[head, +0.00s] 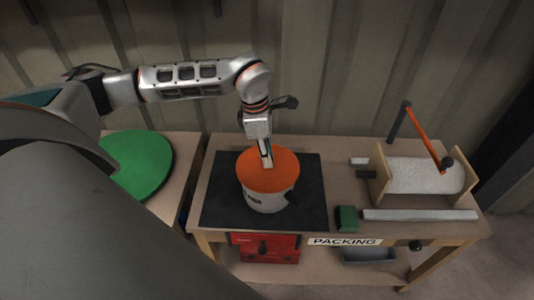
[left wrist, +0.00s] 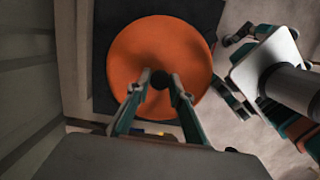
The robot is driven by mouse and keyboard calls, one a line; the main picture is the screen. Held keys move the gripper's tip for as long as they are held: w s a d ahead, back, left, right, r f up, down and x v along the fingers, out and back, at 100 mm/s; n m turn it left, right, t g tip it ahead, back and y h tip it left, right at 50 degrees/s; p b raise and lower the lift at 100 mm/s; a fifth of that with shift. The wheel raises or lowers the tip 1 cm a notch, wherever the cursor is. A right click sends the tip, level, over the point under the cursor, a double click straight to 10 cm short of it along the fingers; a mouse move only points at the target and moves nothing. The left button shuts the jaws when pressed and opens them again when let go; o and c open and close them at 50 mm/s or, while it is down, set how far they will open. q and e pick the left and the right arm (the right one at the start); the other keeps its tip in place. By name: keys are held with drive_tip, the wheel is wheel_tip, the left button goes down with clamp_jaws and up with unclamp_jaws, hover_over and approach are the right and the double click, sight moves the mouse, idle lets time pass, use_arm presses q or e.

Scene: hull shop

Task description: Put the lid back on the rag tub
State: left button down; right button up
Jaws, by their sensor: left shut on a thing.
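The rag tub (head: 266,201) is a pale round tub with dark lettering, standing upright on a black mat (head: 223,201) on the workbench. The orange round lid (head: 285,163) lies over the tub's top and looks level. Whether it is fully seated all round I cannot tell. My left gripper (head: 266,160) points down at the lid's middle. In the left wrist view the gripper (left wrist: 156,84) is shut on the lid's dark knob (left wrist: 160,79), with the orange lid (left wrist: 160,38) spread below it. The tub is hidden under the lid there. My right gripper is not in view.
A green round board (head: 138,163) lies on the left surface. Right of the mat are a green block (head: 347,218), a long pale bar (head: 420,214) and a wooden roll holder (head: 420,176) with an orange-handled arm. A red box (head: 264,246) sits below the bench top.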

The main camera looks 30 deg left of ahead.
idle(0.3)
use_arm(q)
drive_tip(key=c, duration=1.7)
unclamp_jaws()
drive_tip(key=o, duration=0.5)
drive_tip(key=shift+c, duration=0.2)
drive_tip(key=shift+r, duration=0.1)
drive_tip(key=shift+r+p, duration=1.9)
drive_tip(key=shift+r, duration=0.3)
drive_tip(key=shift+r+p, duration=0.65)
drive_tip(key=shift+r, duration=0.55)
